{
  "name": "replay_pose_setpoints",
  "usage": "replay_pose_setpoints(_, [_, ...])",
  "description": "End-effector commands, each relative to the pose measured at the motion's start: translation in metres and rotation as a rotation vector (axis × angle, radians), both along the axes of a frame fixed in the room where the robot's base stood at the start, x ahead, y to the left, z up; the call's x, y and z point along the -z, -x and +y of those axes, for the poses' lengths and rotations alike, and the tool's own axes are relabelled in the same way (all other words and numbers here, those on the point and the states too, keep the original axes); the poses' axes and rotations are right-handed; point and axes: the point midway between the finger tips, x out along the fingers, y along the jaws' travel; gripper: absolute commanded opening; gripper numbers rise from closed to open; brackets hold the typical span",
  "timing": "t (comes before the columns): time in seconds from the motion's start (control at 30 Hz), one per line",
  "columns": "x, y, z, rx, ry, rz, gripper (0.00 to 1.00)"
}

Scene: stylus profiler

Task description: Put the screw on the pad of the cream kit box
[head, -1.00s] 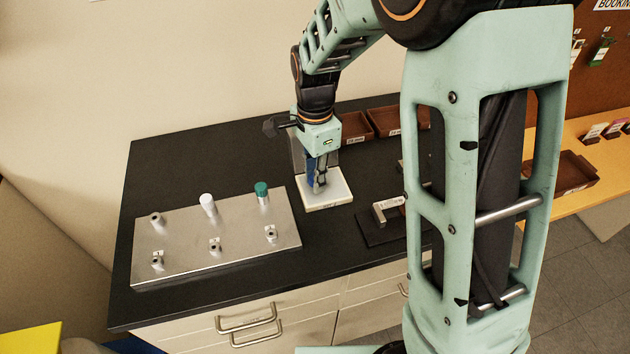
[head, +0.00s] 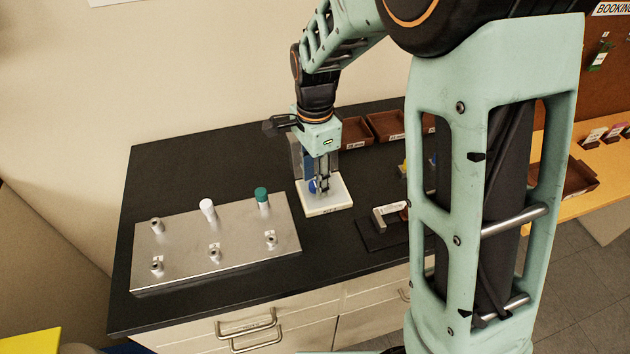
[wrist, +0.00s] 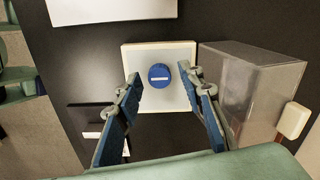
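The screw (wrist: 159,76) has a round blue head with a white bar across it. It rests on the white top of the cream kit box (wrist: 146,104), close to its middle. In the head view the blue screw (head: 312,187) shows on the kit box (head: 330,209), partly hidden by my fingers. My gripper (wrist: 160,72) is open, with one finger to each side of the screw and visible gaps between them. The gripper also shows low over the box in the head view (head: 322,187). The screw's shank and the pad under it are hidden.
A clear grey block (wrist: 245,88) stands close beside the box. A metal plate (head: 215,240) with posts, one white-capped and one green-capped, lies left. Brown trays (head: 384,126) stand behind. A dark base with a metal piece (head: 388,215) lies right. The black bench between is bare.

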Motion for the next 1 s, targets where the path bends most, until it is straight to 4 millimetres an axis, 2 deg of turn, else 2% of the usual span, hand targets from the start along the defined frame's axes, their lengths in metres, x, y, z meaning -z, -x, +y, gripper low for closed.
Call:
replay_pose_setpoints(0.3, [-0.07, -0.001, 0.0, 0.0, -0.002, -0.005, 0.36])
replay_pose_setpoints(0.5, [-0.099, -0.001, 0.0, 0.0, -0.001, -0.003, 0.36])
replay_pose_setpoints(0.67, [-0.107, 0.0, 0.0, 0.0, 0.0, -0.001, 0.36])
replay_pose_setpoints(1.0, [-0.108, 0.0, 0.0, 0.0, 0.0, 0.0, 0.36])
